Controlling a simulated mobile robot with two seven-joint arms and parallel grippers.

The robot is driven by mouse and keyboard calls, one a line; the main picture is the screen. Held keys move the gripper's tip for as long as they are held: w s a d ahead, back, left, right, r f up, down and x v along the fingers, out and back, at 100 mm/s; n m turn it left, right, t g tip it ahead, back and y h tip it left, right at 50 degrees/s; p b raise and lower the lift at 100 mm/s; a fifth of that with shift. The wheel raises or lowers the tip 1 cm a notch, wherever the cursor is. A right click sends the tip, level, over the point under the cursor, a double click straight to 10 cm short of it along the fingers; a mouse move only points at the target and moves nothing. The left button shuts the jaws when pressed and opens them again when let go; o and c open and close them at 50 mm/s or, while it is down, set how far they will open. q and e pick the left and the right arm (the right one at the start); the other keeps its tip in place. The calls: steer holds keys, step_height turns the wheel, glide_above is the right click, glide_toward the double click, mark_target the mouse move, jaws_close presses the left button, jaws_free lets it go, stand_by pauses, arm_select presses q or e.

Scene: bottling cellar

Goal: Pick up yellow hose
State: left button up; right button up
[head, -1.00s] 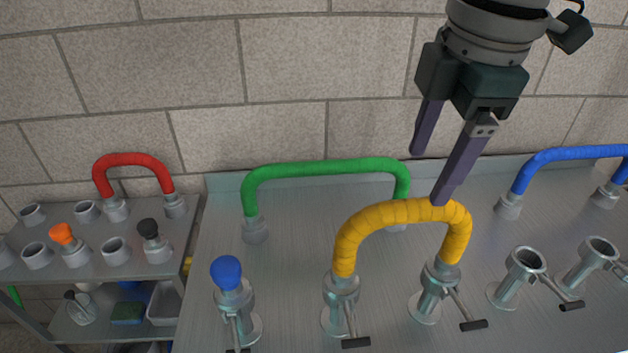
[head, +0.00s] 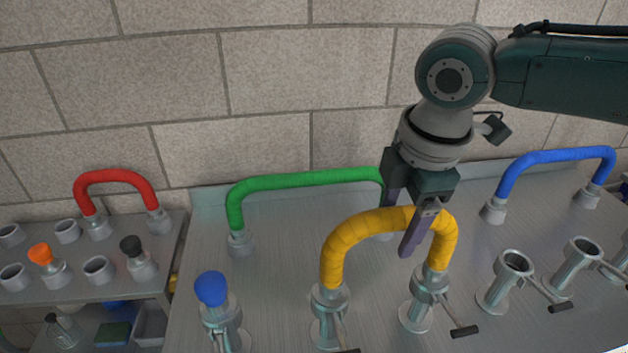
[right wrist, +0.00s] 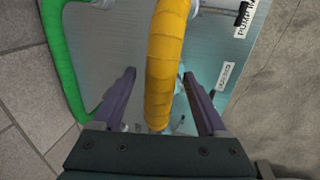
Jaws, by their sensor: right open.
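The yellow hose (head: 352,233) arches between two metal valve fittings with lever handles on the steel table. Both its ends sit in the fittings. My right gripper (head: 402,225) is open at the right part of the arch, with one finger in front of the hose and the other behind it. In the right wrist view the hose (right wrist: 166,65) runs between the two open fingers (right wrist: 160,92), with gaps on both sides. My left gripper is not in view.
A green hose (head: 305,179) arches close behind the yellow one. A blue hose (head: 555,156) stands at the right. A blue-capped fitting (head: 211,289) and open valves (head: 514,263) flank it. A red hose (head: 115,176) is on the left shelf. A block wall is behind.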

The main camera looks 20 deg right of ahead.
jaws_close()
steer(key=shift+r, duration=0.1)
stand_by(0.4)
step_height(320, 180, up, 20)
stand_by(0.8)
